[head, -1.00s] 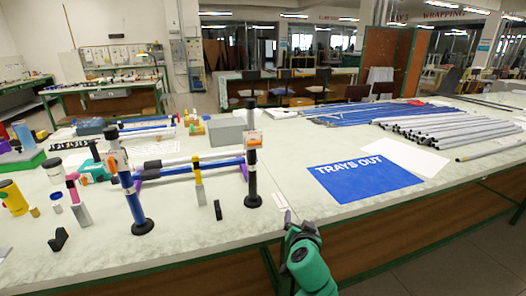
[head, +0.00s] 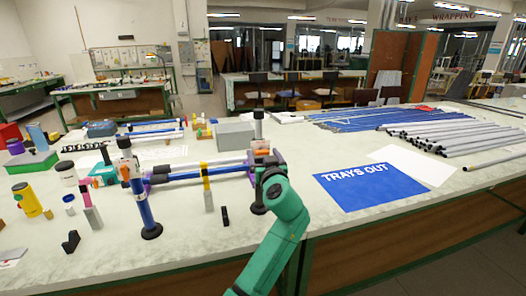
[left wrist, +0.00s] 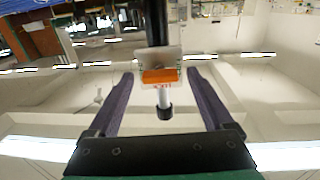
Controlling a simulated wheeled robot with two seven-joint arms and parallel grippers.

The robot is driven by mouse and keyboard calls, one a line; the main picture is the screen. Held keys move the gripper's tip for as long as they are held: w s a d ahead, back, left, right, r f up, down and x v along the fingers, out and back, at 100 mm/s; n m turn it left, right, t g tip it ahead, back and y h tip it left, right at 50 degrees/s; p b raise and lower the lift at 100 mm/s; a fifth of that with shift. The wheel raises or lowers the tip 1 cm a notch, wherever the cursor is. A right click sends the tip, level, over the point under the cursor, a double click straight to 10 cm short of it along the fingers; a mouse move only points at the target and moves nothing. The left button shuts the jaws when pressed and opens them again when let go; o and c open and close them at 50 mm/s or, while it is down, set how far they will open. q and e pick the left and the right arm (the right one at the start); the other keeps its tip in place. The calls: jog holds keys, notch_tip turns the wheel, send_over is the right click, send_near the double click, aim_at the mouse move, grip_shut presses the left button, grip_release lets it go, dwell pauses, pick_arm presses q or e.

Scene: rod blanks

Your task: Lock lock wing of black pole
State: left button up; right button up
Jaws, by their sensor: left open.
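The black pole (head: 259,130) stands upright on a round base (head: 258,208) near the front edge of the table. Its pale clamp with the orange lock wing (head: 262,149) sits below the pole top. In the left wrist view the black pole (left wrist: 156,22) comes in from the top, and the orange lock wing (left wrist: 160,76) lies between my fingers. My left gripper (head: 265,158) is open at clamp height, with its dark purple fingers on either side of the clamp. In the left wrist view the open left gripper (left wrist: 160,82) shows gaps on both sides of the wing. My right gripper is not in view.
A blue pole (head: 144,207) with a similar clamp stands to the left. Rods (head: 190,175) lie behind, and a small yellow-topped post (head: 207,190) stands between the poles.

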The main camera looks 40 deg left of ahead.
pick_arm(q)
jog(key=shift+w+a, duration=0.1)
jog(key=shift+a, duration=0.05)
grip_shut()
